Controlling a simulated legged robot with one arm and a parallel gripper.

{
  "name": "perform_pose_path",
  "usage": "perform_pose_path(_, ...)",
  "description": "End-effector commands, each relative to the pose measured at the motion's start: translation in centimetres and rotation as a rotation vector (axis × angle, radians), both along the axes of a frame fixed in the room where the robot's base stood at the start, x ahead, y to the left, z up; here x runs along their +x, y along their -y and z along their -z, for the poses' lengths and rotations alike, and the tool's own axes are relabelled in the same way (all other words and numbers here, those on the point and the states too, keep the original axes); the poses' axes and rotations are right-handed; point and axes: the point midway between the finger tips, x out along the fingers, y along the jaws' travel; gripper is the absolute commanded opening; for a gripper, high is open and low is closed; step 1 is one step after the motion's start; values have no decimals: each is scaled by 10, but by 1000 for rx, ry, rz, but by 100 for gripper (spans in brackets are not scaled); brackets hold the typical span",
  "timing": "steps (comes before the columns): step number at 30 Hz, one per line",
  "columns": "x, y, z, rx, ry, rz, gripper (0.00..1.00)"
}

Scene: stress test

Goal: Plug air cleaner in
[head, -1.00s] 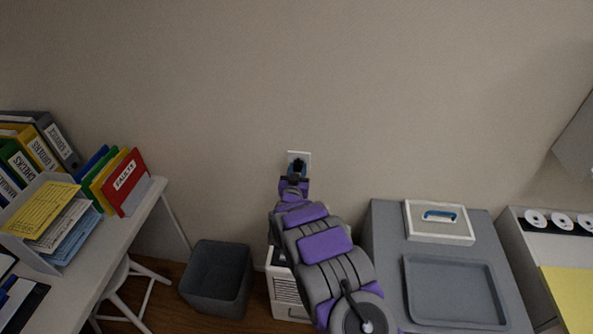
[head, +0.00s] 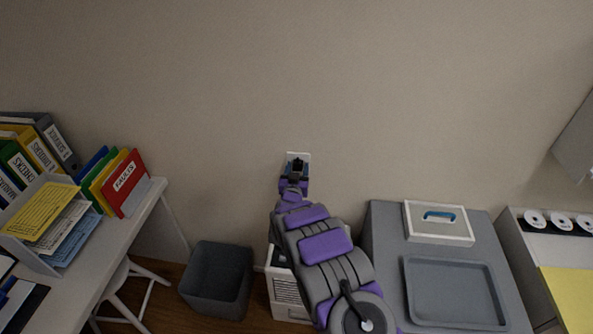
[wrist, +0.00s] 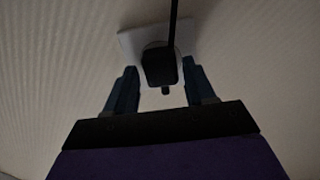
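A white wall outlet plate (head: 304,156) is on the wall in the middle of the head view; it also shows in the wrist view (wrist: 129,40). A black plug (wrist: 159,67) is in front of the plate, seemingly at the socket, with its dark cord (wrist: 174,20) running to the top of the wrist view. How deep the plug sits is hidden. My gripper (wrist: 160,78) is open, one blue finger on each side of the plug, with narrow gaps visible. A white box with slats (head: 288,293), likely the air cleaner, stands on the floor, partly hidden by my arm.
A grey bin (head: 217,279) stands left of the white box. A desk (head: 100,262) with binders and trays is at the left. A grey cabinet (head: 388,240) with a tray (head: 455,290) and a white case (head: 438,222) is at the right. The wall around the outlet is clear.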

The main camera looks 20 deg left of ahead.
Motion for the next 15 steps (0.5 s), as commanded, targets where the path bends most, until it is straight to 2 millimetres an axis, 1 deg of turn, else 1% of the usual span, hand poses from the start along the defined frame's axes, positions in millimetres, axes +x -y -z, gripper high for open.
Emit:
perform_pose_path(1, 0, 0, 0, 0, 0, 0, 60)
perform_pose_path(3, 0, 0, 0, 0, 0, 0, 66)
perform_pose_path(4, 0, 0, 0, 0, 0, 0, 67)
perform_pose_path(11, 0, 0, 0, 0, -1, 0, 67)
perform_pose_path(15, -6, 1, 0, -1, -3, -1, 67)
